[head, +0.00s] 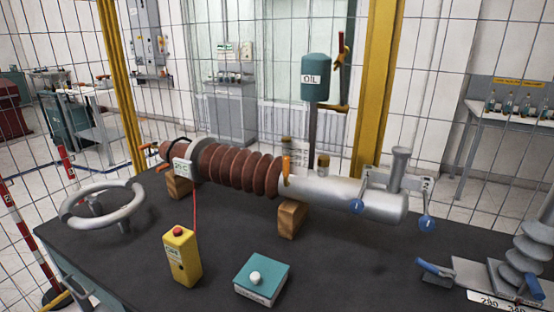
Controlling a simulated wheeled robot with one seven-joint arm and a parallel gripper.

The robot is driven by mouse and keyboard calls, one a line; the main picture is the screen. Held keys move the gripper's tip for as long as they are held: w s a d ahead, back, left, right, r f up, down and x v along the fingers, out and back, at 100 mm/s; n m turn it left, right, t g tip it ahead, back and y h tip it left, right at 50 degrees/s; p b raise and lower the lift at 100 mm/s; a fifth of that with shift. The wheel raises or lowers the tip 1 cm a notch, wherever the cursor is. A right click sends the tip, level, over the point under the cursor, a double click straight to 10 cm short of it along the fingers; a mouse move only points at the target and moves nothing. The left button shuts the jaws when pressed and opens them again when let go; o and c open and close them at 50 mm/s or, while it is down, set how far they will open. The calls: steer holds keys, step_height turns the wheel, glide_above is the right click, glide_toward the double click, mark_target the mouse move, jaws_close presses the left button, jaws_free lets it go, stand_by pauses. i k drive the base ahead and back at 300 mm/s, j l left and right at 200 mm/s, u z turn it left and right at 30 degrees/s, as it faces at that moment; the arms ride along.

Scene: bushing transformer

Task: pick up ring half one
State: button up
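A thick silver ring (103,207) lies on the left part of the dark table, with an open middle and inner supports. It may be the ring that the task names, but I cannot tell its halves apart or which is half one. A bushing with a brown ribbed body (240,168) and a silver tube (345,196) lies across wooden blocks (292,219). My gripper is not in view.
A yellow box with a red button (181,256) and a teal box with a white knob (261,278) stand at the table's front. A grey ribbed part (522,258) and blue-handled tool (435,268) sit at the right. The table (350,275) is clear at front centre. Wire mesh fencing stands behind.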

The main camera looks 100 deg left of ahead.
mark_target(65, 213)
steer(key=u, duration=3.75)
steer(key=i+j+u, duration=0.1)
steer(key=u, duration=0.25)
steer(key=j+u, duration=0.1)
steer(key=u, duration=0.25)
steer(key=i+u, duration=0.15)
steer(key=u, duration=0.15)
